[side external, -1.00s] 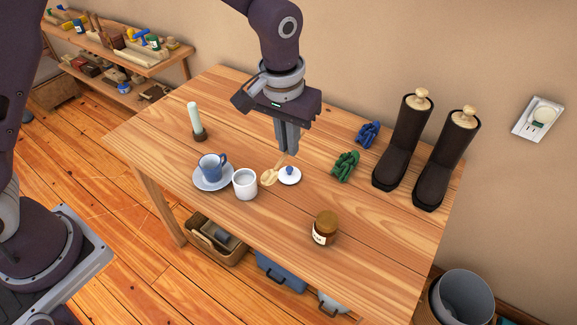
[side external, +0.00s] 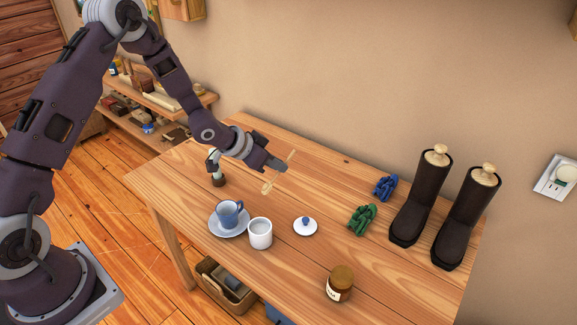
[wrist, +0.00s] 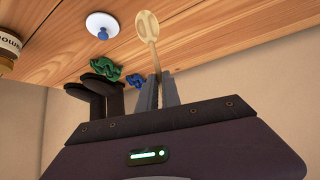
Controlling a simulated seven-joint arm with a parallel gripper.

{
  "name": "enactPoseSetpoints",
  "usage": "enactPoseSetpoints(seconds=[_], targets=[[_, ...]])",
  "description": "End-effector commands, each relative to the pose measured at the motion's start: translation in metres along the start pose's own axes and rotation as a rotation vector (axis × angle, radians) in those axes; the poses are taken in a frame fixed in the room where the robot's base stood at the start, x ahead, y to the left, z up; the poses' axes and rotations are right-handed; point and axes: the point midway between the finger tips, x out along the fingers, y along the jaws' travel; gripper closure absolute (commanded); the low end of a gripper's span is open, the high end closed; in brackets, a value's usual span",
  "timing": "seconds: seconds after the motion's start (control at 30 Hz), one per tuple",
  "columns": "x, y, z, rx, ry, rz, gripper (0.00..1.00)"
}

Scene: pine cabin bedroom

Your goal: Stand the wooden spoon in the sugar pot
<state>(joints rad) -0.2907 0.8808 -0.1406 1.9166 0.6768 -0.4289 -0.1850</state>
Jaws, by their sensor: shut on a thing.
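The wooden spoon (side external: 270,184) is held in my gripper (side external: 283,168) above the back of the table, its bowl end low and its handle end up. My gripper is shut on the spoon's handle and reaches sideways. In the wrist view the spoon (wrist: 147,27) sticks out past my gripper's fingers (wrist: 157,88), bowl outward. The white sugar pot (side external: 260,234) stands uncovered on the table, in front of and below the spoon, apart from it. Its lid (side external: 305,226) with a blue knob lies to the right of the pot; it shows in the wrist view (wrist: 101,24) too.
A blue cup (side external: 229,212) on a saucer (side external: 226,231) stands left of the pot. A candle holder (side external: 218,180) is partly behind my arm.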

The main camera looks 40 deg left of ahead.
Motion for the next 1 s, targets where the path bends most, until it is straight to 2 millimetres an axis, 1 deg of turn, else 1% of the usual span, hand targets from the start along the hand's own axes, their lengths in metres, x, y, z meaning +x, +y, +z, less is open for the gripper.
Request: enactPoseSetpoints(seconds=[0.03, 0.13, 0.27, 0.37, 0.4, 0.47, 0.5, 0.6, 0.8, 0.9, 1.0], targets=[[0.003, -0.005, 0.007, 0.018, 0.042, 0.022, 1.0], [0.004, -0.007, 0.015, 0.065, 0.152, 0.083, 1.0], [-0.003, -0.002, 0.025, 0.124, 0.318, 0.182, 1.0], [-0.026, 0.016, 0.029, 0.17, 0.476, 0.29, 1.0], [-0.038, 0.024, 0.028, 0.184, 0.529, 0.328, 1.0], [-0.058, 0.034, 0.026, 0.198, 0.59, 0.373, 1.0], [-0.071, 0.04, 0.025, 0.203, 0.623, 0.398, 1.0], [-0.102, 0.05, 0.02, 0.209, 0.689, 0.44, 1.0], [-0.15, 0.057, 0.011, 0.207, 0.762, 0.479, 1.0], [-0.169, 0.057, 0.008, 0.204, 0.787, 0.489, 1.0], [-0.156, 0.058, 0.02, 0.194, 0.8, 0.494, 1.0]])
